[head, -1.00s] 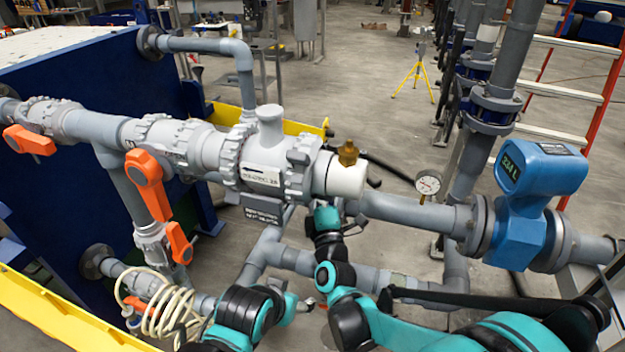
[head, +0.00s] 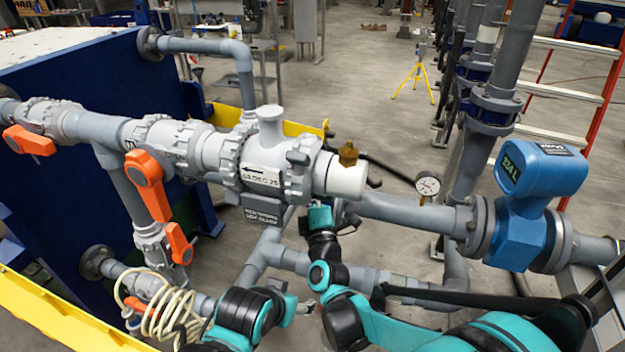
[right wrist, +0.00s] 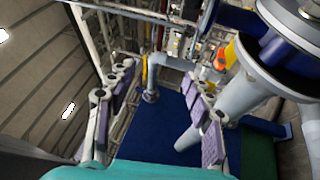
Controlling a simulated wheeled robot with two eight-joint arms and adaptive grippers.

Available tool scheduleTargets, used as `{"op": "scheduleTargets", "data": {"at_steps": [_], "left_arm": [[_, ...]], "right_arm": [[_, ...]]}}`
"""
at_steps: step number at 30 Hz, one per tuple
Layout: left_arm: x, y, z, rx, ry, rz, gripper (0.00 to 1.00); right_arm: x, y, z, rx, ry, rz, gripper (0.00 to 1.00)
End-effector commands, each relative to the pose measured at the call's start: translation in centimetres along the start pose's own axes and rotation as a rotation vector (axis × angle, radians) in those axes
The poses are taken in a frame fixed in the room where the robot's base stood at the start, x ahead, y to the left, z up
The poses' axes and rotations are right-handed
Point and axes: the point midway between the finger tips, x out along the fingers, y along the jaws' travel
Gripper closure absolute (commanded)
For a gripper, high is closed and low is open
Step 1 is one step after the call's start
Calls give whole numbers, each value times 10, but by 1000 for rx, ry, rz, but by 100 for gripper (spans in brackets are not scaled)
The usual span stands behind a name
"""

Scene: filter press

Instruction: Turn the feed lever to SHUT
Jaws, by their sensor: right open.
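Several orange levers show in the head view: one on the valve (head: 147,178) left of the middle of the grey pipe run, one lower on a vertical branch (head: 179,243), and one at far left (head: 29,140). I cannot tell by a label which is the feed lever. The middle one hangs down, slanting across the pipe. In the right wrist view my right gripper (right wrist: 160,78) is open and empty, with an orange lever (right wrist: 230,53) beyond its right finger. In the head view its fingers are hidden behind the pipe fittings. My left arm is low; its gripper is unclear.
A grey pipe with a brass fitting (head: 348,152) crosses above my right wrist. A blue flow meter (head: 540,190) and a gauge (head: 428,185) stand to the right. A coiled cream hose (head: 170,310) is at lower left, beside a yellow edge (head: 60,318).

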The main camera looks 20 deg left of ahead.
Motion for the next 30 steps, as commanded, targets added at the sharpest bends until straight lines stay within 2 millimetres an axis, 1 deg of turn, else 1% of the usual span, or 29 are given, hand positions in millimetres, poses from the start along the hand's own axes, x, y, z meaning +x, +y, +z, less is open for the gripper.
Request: {"op": "scheduleTargets", "data": {"at_steps": [4,7,18,21,24,30], "left_arm": [[0,0,0,0,0,0,34],[3,0,2,0,0,0,34],[15,0,10,0,0,0,34],[17,0,12,0,0,0,34],[18,0,12,0,0,0,34],[17,0,12,0,0,0,34]], "right_arm": [[-1,0,0,0,0,0,48],[-11,-1,0,0,1,0,48],[-70,-1,0,0,1,0,48],[-82,-1,0,1,1,0,48],[-89,0,0,0,1,0,48],[-90,0,0,0,0,0,48]]}}
